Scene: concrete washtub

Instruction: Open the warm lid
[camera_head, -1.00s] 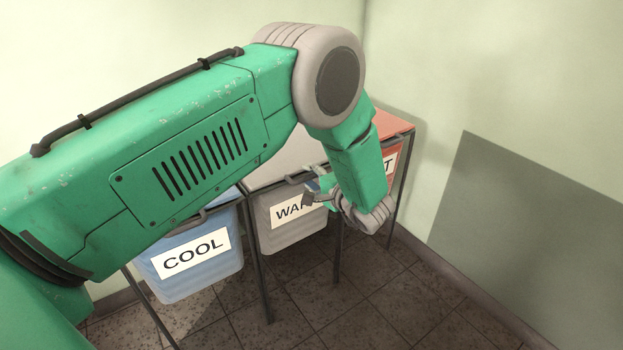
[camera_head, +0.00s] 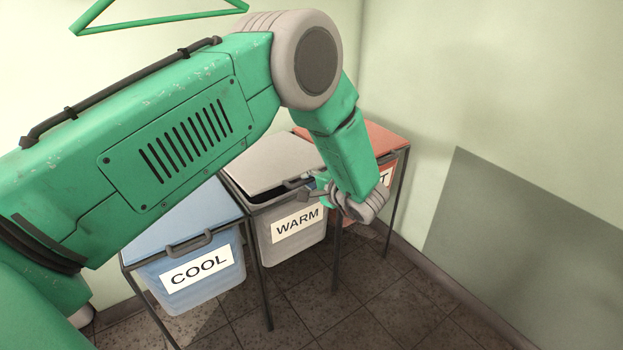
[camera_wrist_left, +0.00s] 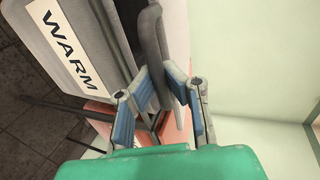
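The warm lid (camera_head: 272,160) is pale grey and tilts up a little, with a dark gap between it and the grey bin labelled WARM (camera_head: 291,238). Its dark grey handle (camera_wrist_left: 152,42) runs between the fingers of my left gripper (camera_wrist_left: 160,82) in the left wrist view. The blue-padded fingertips come in from both sides and appear shut on the handle. In the head view the left gripper (camera_head: 312,188) is at the lid's front edge, small and partly hidden by my wrist. My right gripper is not in view.
The blue COOL bin (camera_head: 198,278) stands to the left with its lid (camera_head: 180,220) down. A bin with a red lid (camera_head: 375,136) stands to the right, partly hidden by my arm. Dark metal legs frame the bins. The tiled floor (camera_head: 365,295) in front is clear.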

